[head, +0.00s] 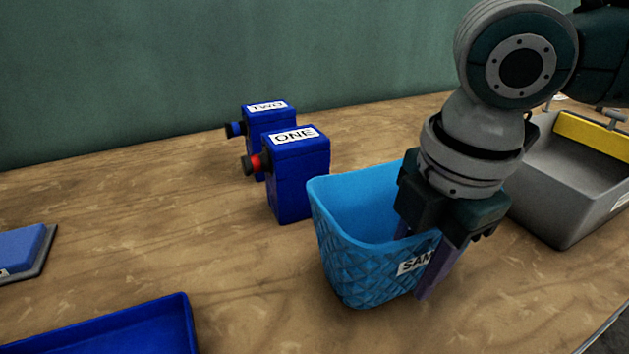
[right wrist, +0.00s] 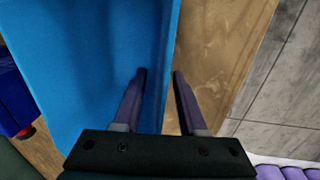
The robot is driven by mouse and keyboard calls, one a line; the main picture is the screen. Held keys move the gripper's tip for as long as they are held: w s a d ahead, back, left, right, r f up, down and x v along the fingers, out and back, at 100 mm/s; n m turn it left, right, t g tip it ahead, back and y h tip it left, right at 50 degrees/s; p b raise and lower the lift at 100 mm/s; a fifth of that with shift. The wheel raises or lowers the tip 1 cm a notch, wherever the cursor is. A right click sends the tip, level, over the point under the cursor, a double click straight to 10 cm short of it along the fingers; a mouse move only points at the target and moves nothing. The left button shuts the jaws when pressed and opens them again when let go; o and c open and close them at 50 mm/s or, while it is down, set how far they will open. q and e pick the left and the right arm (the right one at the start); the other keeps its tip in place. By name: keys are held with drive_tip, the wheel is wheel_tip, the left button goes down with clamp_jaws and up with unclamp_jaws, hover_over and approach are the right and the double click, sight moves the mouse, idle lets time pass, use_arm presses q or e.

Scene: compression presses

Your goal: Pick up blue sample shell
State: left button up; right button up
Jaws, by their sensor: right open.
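The blue sample shell (head: 362,262) is a light blue, basket-like bin with a quilted outer wall and a white label, partly covered, reading "SAM". It stands upright on the wooden table. My right gripper (head: 413,264) points down at its right front wall, with one finger inside the bin and one outside. In the right wrist view the shell (right wrist: 75,60) fills the left side, and its rim runs between the open fingers of my right gripper (right wrist: 160,73). I cannot tell whether either finger touches the wall. The part of the shell visible inside looks empty. My left gripper is not in view.
Dark blue boxes labelled ONE (head: 292,180) and TWO (head: 268,118), with side knobs, stand behind the shell. A grey bin (head: 575,215) with a yellow strip is at right. A dark blue tray (head: 120,325) lies front left, with a blue pad (head: 20,250) beyond it.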

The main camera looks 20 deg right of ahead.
drive_tip(key=shift+f, duration=0.25)
clamp_jaws()
drive_tip(key=shift+w, duration=0.1)
idle(1.2)
